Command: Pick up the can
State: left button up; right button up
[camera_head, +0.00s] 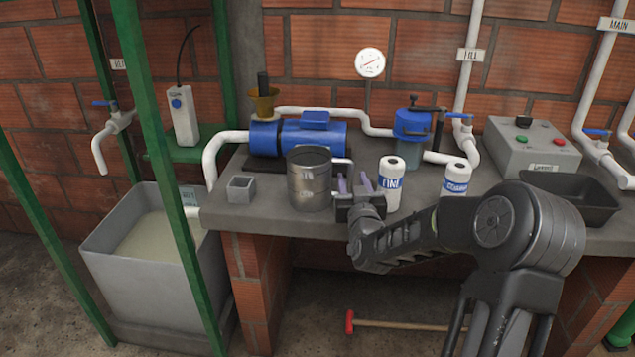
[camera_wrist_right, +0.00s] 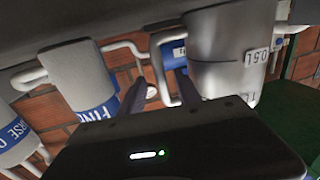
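The can is a grey metal measuring can (camera_head: 310,182) standing upright on the grey bench, left of my right gripper. It has a loop handle on its right side. In the right wrist view the can (camera_wrist_right: 222,50) appears upside down, with volume labels on its wall. My right gripper (camera_head: 354,182) is open, its two purplish fingers apart, pointing away over the bench beside the can's handle. In the right wrist view the fingers (camera_wrist_right: 165,92) appear on either side of the handle; contact cannot be told. My left gripper is not in view.
A blue pump (camera_head: 300,137) and white pipes lie behind. A black tray (camera_head: 570,197) and control box (camera_head: 530,147) are at right.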

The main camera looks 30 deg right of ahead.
jog(key=x, duration=0.5)
jog(key=shift+w+a+f+p, duration=0.1)
jog(key=shift+p, duration=0.25)
jog(key=shift+c, duration=0.4)
grip_shut()
dwell(0.4)
dwell(0.6)
